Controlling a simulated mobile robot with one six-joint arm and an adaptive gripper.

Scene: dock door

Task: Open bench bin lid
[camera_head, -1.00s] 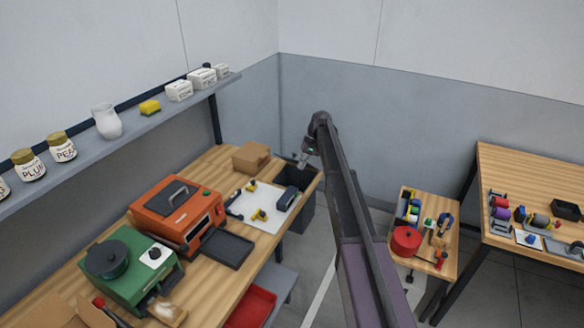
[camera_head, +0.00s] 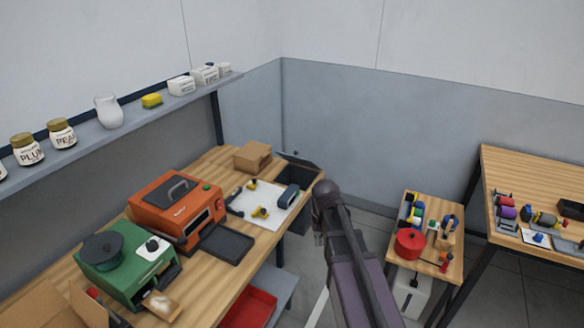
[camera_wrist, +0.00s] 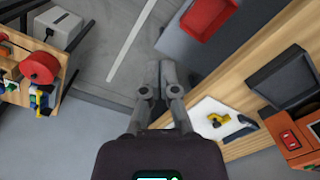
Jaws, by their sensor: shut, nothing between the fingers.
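The dark grey bench bin (camera_head: 298,222) is at the far right end of the left workbench, in the head view. Its dark lid (camera_head: 298,160) shows as a slanted panel at the bench's back corner; how far it stands open is hard to tell. I cannot make out the bin or lid in the wrist view. My gripper (camera_wrist: 159,68) is shut and empty in the wrist view, over the floor beside the bench edge. In the head view my arm mostly hides the gripper, which is to the right of the bin and apart from the lid.
The workbench (camera_head: 205,180) holds a cardboard box (camera_head: 252,156), a white mat (camera_head: 273,219) with small parts, an orange machine (camera_head: 178,213) and a green machine (camera_head: 126,266). A small side table (camera_head: 432,262) stands to the right. Some floor is clear between them.

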